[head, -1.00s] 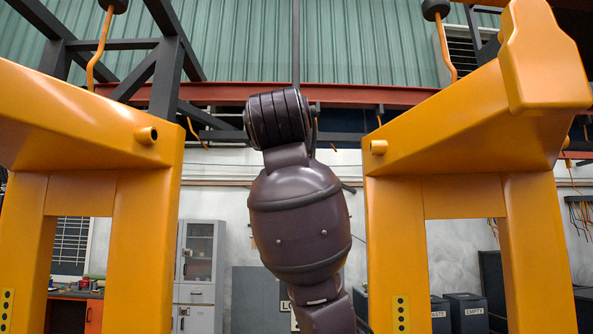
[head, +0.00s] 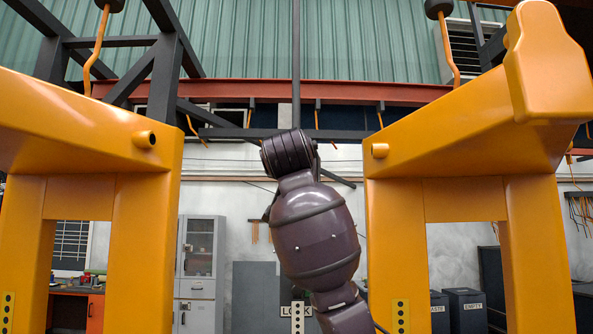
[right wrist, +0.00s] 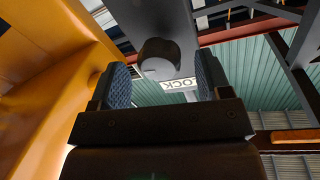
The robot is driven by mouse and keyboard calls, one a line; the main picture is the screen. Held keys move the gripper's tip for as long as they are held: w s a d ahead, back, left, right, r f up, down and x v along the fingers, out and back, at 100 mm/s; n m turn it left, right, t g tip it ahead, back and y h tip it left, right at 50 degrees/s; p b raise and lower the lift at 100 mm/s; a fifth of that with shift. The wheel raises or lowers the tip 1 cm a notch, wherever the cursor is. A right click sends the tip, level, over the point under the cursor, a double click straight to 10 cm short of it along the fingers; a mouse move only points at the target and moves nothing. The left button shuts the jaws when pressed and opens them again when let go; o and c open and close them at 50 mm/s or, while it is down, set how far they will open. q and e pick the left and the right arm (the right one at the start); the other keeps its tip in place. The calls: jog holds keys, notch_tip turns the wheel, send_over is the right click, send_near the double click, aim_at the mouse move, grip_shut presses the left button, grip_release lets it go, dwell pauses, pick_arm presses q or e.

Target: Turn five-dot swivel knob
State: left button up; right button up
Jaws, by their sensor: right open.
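A dark round knob (right wrist: 158,50) stands out from a grey panel (right wrist: 150,15) in the right wrist view. A white plate with the word LOCK (right wrist: 182,85) shows just below it. My right gripper (right wrist: 162,70) is open, with its two blue-padded fingers on either side of the knob in the picture. I cannot tell whether they reach around it or stop short; no contact shows. No dots are visible on the knob. In the head view, my dark arm partly covers the LOCK plate (head: 287,311), a strip with dots (head: 298,322) stands there, and the gripper is hidden.
Yellow frames stand at the left (head: 150,240) and right (head: 390,240), each with a dotted plate low on its post. Grey bins (head: 466,312) and a grey cabinet (head: 200,262) stand behind. The wrist view has a yellow frame close on the left.

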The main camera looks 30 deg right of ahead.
pick_arm(q)
jog(key=shift+s+f, duration=0.1)
pick_arm(e)
jog(key=shift+w+d, duration=0.25)
jog(key=shift+w, duration=0.05)
jog(key=shift+c, duration=0.2)
jog(key=c, duration=0.9)
jog(key=shift+f+n, duration=0.1)
jog(key=shift+n, duration=0.3)
pick_arm(q)
jog(key=shift+w+b, duration=0.35)
jog(key=shift+b, duration=0.2)
pick_arm(e)
jog(key=n+t, duration=0.1)
jog(key=n, duration=0.8)
jog(key=n+t+y, duration=0.1)
jog(key=n, duration=0.8)
jog(key=shift+a+f, duration=0.1)
jog(key=shift+f, duration=0.05)
pick_arm(q)
jog(key=shift+s+f, duration=0.1)
pick_arm(e)
jog(key=shift+n+t, duration=0.3)
jog(key=shift+n, duration=0.2)
